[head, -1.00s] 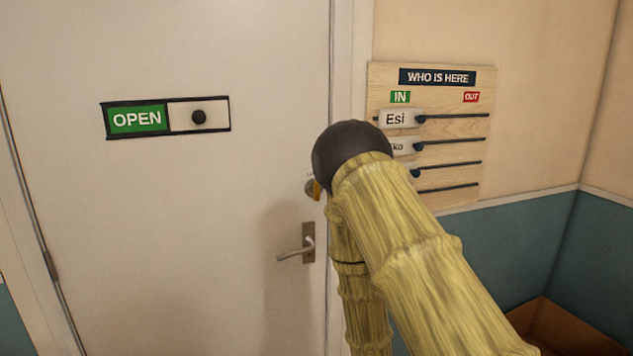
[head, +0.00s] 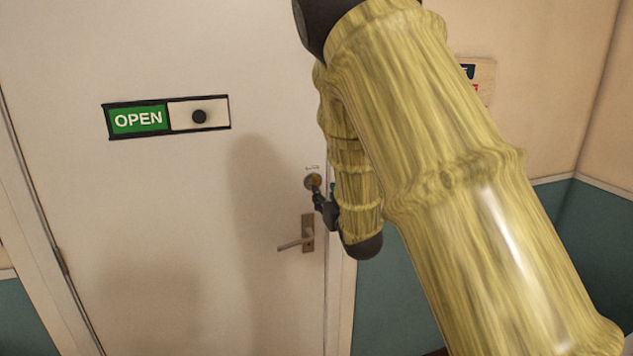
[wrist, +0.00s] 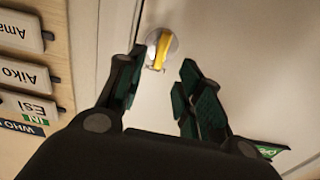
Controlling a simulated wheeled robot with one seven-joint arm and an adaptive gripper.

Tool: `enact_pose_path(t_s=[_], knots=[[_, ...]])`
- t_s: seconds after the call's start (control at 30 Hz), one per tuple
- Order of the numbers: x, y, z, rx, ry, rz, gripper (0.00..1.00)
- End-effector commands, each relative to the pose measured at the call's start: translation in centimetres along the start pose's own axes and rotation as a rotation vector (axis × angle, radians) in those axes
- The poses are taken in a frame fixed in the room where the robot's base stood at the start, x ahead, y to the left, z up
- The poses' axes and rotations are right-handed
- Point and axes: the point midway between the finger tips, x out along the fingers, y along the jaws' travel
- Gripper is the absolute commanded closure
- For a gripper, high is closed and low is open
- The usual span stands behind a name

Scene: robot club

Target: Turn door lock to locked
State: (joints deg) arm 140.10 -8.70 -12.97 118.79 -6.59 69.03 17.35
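The door lock (head: 313,181) is a round metal plate with a yellow-orange thumb-turn, set on the white door (head: 190,240) above the lever handle (head: 307,236). In the wrist view the lock (wrist: 161,49) lies just beyond my fingertips, with its yellow turn (wrist: 162,50) roughly in line with the gap. My gripper (wrist: 158,80) is open, with one dark green-padded finger on each side and nothing between them. In the head view my gripper (head: 320,195) is at the lock's lower right, small and partly hidden by my arm. I cannot tell whether it touches the lock.
A sliding sign reading OPEN (head: 138,119) is on the door to the left. The wooden name board (wrist: 22,75) hangs beside the frame, mostly hidden by my arm in the head view. The lever handle juts out below the lock.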

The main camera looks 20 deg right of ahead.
Motion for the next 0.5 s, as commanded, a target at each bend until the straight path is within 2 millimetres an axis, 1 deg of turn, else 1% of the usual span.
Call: enact_pose_path(t_s=[0.03,0.3,0.5], knots=[[0.8,0.0,-0.2,-0.001,-0.001,-0.001,0.64],[5.1,0.0,-0.2,-0.001,-0.002,-0.001,0.64],[7.6,-0.1,-0.1,-0.001,-0.003,-0.001,0.64]])
